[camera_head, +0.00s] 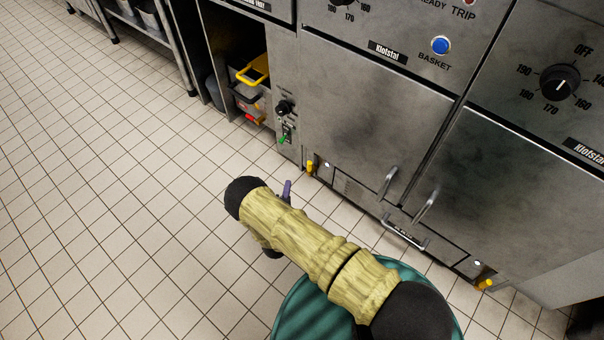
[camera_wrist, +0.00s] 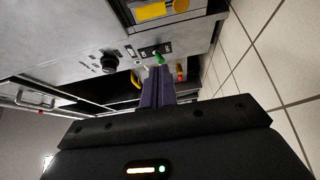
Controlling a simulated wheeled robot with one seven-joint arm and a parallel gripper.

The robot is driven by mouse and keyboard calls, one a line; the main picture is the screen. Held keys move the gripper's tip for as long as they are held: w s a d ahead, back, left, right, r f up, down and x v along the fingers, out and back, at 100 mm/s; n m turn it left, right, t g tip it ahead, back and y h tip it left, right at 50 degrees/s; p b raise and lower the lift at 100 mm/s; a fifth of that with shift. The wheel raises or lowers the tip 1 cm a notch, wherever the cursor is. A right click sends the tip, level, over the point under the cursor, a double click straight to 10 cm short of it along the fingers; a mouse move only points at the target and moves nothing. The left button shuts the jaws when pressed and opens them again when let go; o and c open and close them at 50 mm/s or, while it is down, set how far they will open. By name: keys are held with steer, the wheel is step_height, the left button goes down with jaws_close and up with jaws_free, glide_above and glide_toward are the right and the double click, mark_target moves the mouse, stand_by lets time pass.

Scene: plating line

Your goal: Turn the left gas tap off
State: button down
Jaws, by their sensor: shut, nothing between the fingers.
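The left gas tap (camera_head: 310,168) is a small yellow handle low on the front of the left steel fryer, by the floor. In the head view its handle looks upright; whether it lies along its pipe is too small to tell. In the wrist view a small yellow and red piece, probably this tap (camera_wrist: 180,72), shows just right of the fingertips. My gripper (camera_head: 287,188) is shut and empty, its purple fingers (camera_wrist: 157,70) pointing toward the fryer front. In the head view the fingers are left of the tap and apart from it. My forearm hides part of the gripper.
A second yellow tap (camera_head: 487,284) sits low at the right fryer. A narrow panel with a black knob (camera_head: 284,107) and a green switch (camera_head: 283,140) stands left of the left tap. Door handles (camera_head: 389,181) stick out. The tiled floor (camera_head: 120,200) at left is clear.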

stand_by(0.3)
steer(key=w+d+b, duration=0.4)
steer(key=w+b, duration=0.3)
steer(key=w, duration=0.1)
steer(key=shift+d, duration=0.4)
steer(key=shift+d, duration=0.15)
stand_by(0.4)
steer(key=shift+w, duration=0.1)
